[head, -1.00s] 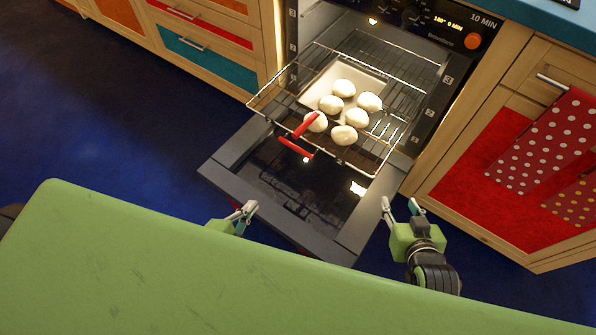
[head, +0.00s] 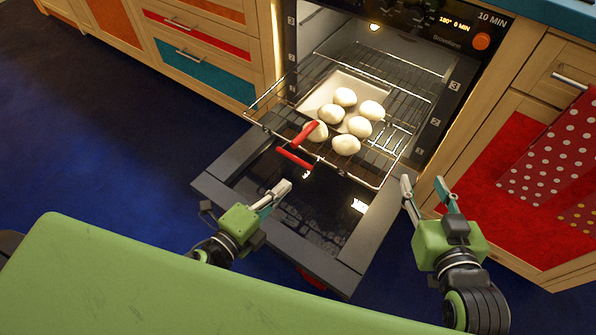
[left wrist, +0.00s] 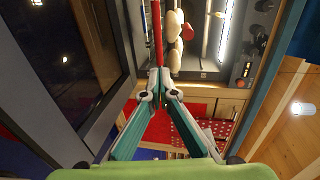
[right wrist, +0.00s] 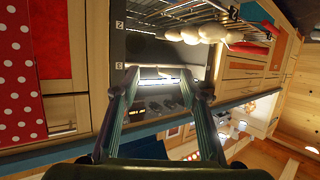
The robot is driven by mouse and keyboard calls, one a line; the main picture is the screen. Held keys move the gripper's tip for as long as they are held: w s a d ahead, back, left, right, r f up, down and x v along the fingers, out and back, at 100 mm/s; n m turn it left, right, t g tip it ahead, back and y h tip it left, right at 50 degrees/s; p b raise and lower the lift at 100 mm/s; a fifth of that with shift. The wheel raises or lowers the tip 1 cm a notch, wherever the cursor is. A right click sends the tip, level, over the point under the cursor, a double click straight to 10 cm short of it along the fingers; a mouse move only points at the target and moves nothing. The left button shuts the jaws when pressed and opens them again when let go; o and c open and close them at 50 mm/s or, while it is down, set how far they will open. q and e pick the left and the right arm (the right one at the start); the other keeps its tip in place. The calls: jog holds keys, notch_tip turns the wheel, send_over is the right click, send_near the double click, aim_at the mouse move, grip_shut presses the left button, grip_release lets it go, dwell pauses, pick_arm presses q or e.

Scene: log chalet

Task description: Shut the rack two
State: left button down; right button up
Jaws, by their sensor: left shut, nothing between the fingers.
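The wire rack (head: 388,152) is pulled well out of the oven, above the lowered oven door (head: 375,235). It carries a white tray (head: 322,92) with several round white dough pieces (head: 346,144). Red bars (head: 295,157) show at the rack's front left; a red bar also shows in the left wrist view (left wrist: 157,30). My left gripper (head: 284,188) is shut and empty over the door, in front of the rack and apart from it. My right gripper (head: 423,184) is open and empty, right of the door; its spread fingers show in the right wrist view (right wrist: 160,75).
The green surface (head: 150,290) fills the foreground. Wooden drawers (head: 205,65) stand left of the oven. A cabinet with a red panel (head: 490,170) and a dotted red towel (head: 550,150) is close to my right gripper. Blue floor (head: 110,150) is open at left.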

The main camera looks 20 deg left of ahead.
aim_at(304, 166)
pick_arm(q)
jog(key=x, duration=0.5)
jog(key=shift+w, duration=0.1)
jog(key=shift+x, duration=0.95)
pick_arm(e)
jog(key=shift+w+a+r+t, duration=0.1)
jog(key=shift+w+r+t, duration=0.2)
jog(key=shift+r, duration=0.2)
jog(key=shift+s, duration=0.1)
